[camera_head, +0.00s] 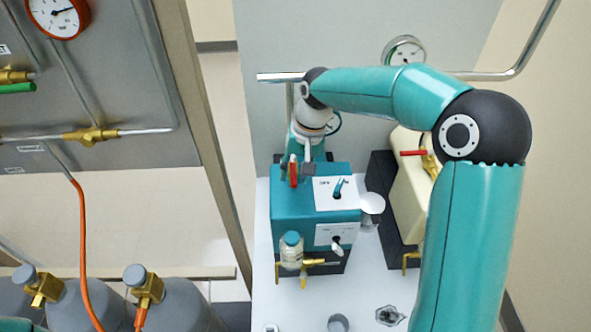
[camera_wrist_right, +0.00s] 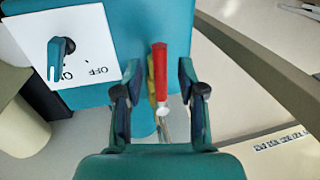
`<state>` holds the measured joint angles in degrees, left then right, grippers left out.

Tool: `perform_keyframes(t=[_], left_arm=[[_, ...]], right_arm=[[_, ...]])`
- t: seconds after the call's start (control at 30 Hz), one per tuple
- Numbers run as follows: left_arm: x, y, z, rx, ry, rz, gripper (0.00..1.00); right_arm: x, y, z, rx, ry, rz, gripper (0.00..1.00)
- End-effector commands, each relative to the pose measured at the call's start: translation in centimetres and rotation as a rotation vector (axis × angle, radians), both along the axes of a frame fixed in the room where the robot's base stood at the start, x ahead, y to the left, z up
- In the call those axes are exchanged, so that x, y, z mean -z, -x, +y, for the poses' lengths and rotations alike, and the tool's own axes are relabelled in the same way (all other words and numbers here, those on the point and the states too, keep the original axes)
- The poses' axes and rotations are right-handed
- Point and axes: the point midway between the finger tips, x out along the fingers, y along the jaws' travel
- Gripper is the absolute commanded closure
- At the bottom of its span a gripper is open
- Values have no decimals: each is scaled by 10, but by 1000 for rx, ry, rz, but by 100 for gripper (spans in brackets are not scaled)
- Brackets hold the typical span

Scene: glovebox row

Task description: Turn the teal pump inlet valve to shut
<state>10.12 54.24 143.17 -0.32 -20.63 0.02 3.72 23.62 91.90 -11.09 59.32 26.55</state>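The teal pump (camera_head: 285,222) stands on the white bench. Its inlet valve has a red lever (camera_head: 293,172) at the pump's top left, also seen in the right wrist view (camera_wrist_right: 160,70) with some brass beside it. My right gripper (camera_head: 301,168) is at the lever, its arm reaching over from the right. In the wrist view my right gripper (camera_wrist_right: 158,82) is open, with one finger on each side of the lever and gaps showing on both sides. Much of the valve body is hidden. My left gripper is not in view.
A switch panel (camera_wrist_right: 85,45) marked ON and OFF is beside the lever. A cream pump (camera_head: 407,205) with its own red lever (camera_head: 413,153) stands to the right. A frame post (camera_head: 205,130) stands left.

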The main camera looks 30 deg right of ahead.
Motion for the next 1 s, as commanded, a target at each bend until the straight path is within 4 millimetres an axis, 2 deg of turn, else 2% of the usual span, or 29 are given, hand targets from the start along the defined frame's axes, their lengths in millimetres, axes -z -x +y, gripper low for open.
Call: perform_keyframes(t=[0.2,0.47,1.0], left_arm=[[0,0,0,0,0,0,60],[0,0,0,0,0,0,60],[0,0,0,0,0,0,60]], right_arm=[[0,0,0,0,0,0,60],[0,0,0,0,0,0,100],[0,-2,6,12,-1,0,100]])
